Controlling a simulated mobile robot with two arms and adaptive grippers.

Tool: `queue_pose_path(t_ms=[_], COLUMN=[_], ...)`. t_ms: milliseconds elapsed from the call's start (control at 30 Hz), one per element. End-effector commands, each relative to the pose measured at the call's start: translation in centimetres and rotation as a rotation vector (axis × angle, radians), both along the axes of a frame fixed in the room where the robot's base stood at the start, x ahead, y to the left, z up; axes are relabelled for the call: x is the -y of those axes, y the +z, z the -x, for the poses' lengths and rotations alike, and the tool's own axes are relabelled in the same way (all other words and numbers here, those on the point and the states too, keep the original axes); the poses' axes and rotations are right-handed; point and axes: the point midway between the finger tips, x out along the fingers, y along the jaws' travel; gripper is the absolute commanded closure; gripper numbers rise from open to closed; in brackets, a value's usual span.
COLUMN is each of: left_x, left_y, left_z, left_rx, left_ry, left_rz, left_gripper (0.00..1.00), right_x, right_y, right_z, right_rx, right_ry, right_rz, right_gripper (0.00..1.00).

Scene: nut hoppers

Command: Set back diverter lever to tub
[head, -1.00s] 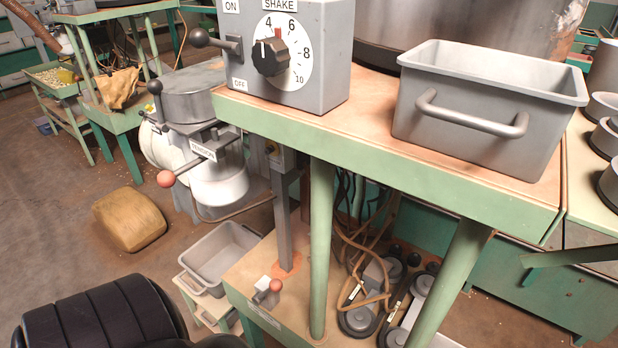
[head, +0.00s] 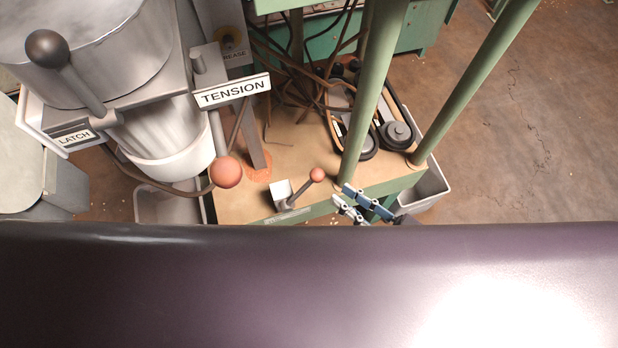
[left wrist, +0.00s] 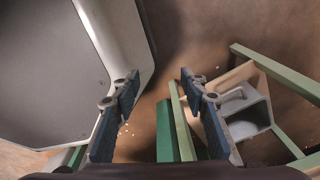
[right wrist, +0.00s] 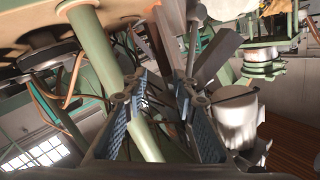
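The small lever with a salmon ball knob (head: 317,174) stands on the low wooden shelf of the green bench, on a pale block (head: 281,190). Its rod leans right; a label plate below it is too small to read. My right gripper (head: 341,194) is open just right of and below the knob, apart from it, beside the shelf edge. In the right wrist view its fingers (right wrist: 160,92) are spread; I cannot make out the lever there. My left gripper (left wrist: 158,82) is open and empty in its wrist view. A grey tub (head: 165,207) is partly visible left of the shelf.
A TENSION lever with a salmon knob (head: 227,172) and a LATCH lever with a dark knob (head: 47,48) stand left. Green legs (head: 369,100) rise right of the small lever. Another grey bin (head: 432,186) is at right. Open floor (head: 520,130) lies beyond.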

Motion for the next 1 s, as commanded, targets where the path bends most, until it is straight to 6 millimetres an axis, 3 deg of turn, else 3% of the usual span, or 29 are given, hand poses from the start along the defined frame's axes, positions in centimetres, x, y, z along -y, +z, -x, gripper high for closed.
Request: queue_pose_path(t_ms=[100, 200, 400, 633, 1000], left_x=[0.4, 1.0, 2.8, 2.2, 1.3], left_y=[0.0, 0.1, 0.6, 1.0, 1.0], left_z=[-0.2, -0.6, -1.4, -1.3, -0.9], left_rx=[0.004, 0.010, 0.022, 0.020, 0.014], left_ry=[0.001, 0.002, 0.002, 0.001, 0.004], left_rz=[0.005, 0.013, 0.033, 0.026, 0.016], left_gripper=[0.60, 0.60, 0.60, 0.60, 0.60], right_x=[-1.6, -2.5, -4.9, -7.7, -8.6], right_y=[2.9, 3.9, 4.1, 3.9, 3.7], right_z=[1.5, 1.7, 0.0, -1.9, -2.5], right_rx=[0.017, 0.021, 0.023, 0.022, 0.020], right_ry=[0.077, 0.101, 0.100, 0.099, 0.099], right_rz=[-0.055, -0.076, -0.080, -0.078, -0.076], right_gripper=[0.74, 0.74, 0.74, 0.74, 0.74])
